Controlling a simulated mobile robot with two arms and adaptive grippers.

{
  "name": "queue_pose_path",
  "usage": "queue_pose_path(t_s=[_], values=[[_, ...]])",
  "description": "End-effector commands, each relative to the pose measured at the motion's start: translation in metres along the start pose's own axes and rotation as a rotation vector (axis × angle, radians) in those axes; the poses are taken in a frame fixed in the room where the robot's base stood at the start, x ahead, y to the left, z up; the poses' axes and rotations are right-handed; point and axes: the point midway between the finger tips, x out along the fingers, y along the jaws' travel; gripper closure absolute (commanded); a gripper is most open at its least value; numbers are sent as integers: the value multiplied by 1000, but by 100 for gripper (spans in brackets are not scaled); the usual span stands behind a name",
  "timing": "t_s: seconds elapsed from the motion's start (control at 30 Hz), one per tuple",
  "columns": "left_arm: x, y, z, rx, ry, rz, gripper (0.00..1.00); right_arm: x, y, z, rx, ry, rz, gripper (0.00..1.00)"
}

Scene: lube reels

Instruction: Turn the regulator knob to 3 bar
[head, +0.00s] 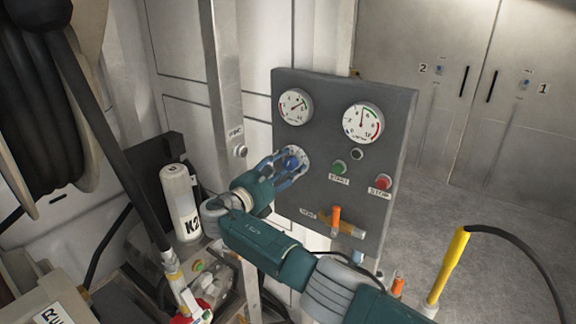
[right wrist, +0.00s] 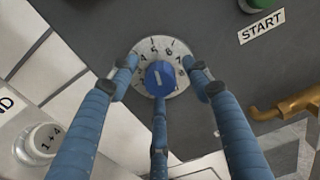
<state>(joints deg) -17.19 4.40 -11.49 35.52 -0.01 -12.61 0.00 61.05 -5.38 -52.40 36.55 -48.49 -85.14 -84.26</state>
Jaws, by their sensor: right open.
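The blue regulator knob (head: 291,163) sits on a round, light numbered dial on a dark grey panel. In the right wrist view the knob (right wrist: 160,78) has a short white mark; numbers about 4 to 8 show around its upper side, and the lower part of the dial is partly hidden. I cannot tell exactly which number the mark points to. My right gripper (head: 283,170) is open, its three blue fingers spread around the knob, one below and one on each side. In the right wrist view the side fingertips (right wrist: 163,80) stand apart from the knob. My left gripper is not in view.
Two gauges (head: 363,122) are above the knob. Green START (head: 339,167) and red STOP (head: 383,181) buttons are to its right, an orange-handled valve (head: 336,218) below. A metal post (head: 226,90) with a small knob (head: 240,151) stands left of the panel.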

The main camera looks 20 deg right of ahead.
Motion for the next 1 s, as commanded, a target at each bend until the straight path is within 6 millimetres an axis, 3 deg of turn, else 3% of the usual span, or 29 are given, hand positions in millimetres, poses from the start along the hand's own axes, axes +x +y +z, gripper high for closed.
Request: queue_pose_path(t_s=[0.33,0.5,0.57,1.0], values=[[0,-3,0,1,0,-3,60,4,0,0,1,1,0,53],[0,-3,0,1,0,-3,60,4,0,0,0,1,0,87],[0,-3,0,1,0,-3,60,4,0,0,0,1,0,96],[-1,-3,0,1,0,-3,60,4,0,1,-6,0,1,96]])
